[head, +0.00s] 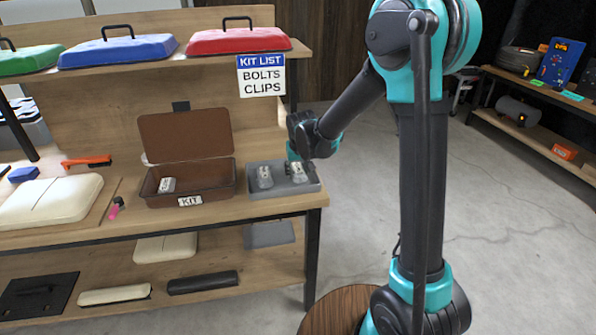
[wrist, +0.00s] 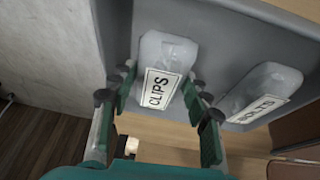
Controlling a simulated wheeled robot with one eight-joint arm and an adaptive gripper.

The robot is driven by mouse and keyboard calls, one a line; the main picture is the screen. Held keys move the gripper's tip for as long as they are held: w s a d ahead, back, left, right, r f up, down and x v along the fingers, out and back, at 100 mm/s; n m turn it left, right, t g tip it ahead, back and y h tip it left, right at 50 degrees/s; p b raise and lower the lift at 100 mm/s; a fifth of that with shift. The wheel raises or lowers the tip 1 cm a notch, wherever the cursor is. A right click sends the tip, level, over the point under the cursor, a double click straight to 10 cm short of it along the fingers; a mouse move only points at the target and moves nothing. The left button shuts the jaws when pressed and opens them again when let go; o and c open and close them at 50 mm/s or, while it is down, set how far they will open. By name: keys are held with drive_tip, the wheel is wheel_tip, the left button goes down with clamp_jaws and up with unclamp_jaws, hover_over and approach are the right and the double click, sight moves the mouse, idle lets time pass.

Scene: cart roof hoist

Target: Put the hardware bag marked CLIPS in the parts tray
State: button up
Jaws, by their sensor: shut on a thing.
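The bag marked CLIPS (wrist: 165,78) is a pale clear pouch with a white label, between the green fingers of my gripper (wrist: 158,92). My gripper is shut on it. The head view shows this bag (head: 299,172) at the right part of the grey parts tray (head: 256,193), below my gripper (head: 299,158). I cannot tell whether it touches the tray floor. The bag marked BOLTS (wrist: 262,95) is in the tray beside it; it also shows in the head view (head: 264,177).
An open brown box marked KIT (head: 215,190) stands left of the tray, with a small pale bag (head: 167,185) inside. A sign (head: 262,76) reads KIT LIST, BOLTS, CLIPS. A cushion (head: 48,198) and small tools lie further left.

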drive_tip(key=o, duration=1.2)
drive_tip(key=shift+f, duration=0.15)
drive_tip(key=a+v, duration=0.1)
drive_tip(key=v, duration=1.1)
drive_tip(key=s+d+f+m, duration=0.1)
drive_tip(key=s+d+f, duration=0.5)
drive_tip(key=s+d, duration=0.5)
drive_tip(key=s+d+f+m, duration=0.2)
drive_tip(key=s+d+f, duration=0.4)
drive_tip(key=s+d, duration=0.5)
drive_tip(key=d, duration=0.3)
drive_tip(key=shift+s+h, duration=0.3)
drive_tip(key=shift+h, duration=0.1)
